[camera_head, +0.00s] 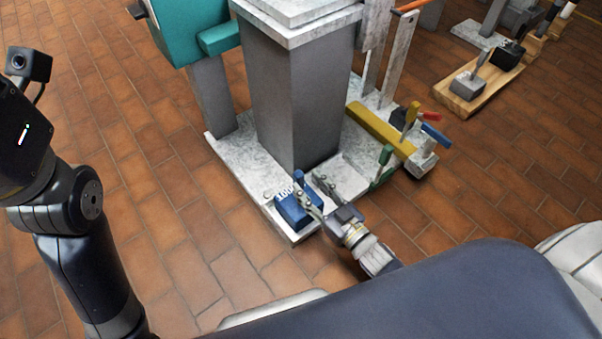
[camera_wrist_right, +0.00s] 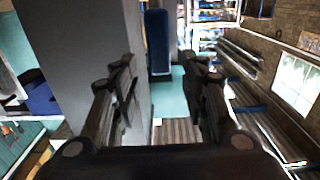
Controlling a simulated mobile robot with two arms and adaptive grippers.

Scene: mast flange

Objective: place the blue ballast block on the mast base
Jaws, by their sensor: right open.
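The blue ballast block (camera_head: 290,212) has white markings on top and sits at the front left corner of the pale mast base (camera_head: 224,151). A grey mast column (camera_head: 300,105) rises from the base behind it. My right gripper (camera_head: 310,184) is open at the block's right and upper side, its fingers pointing toward the mast. One finger overlaps the block in the picture; contact cannot be told.
A yellow bar (camera_head: 380,129) and green, red and blue handles crowd the base's right side. A teal housing (camera_head: 197,28) stands at upper left. A wooden board (camera_head: 480,90) with grey and black blocks lies at upper right. Brick floor at left is clear.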

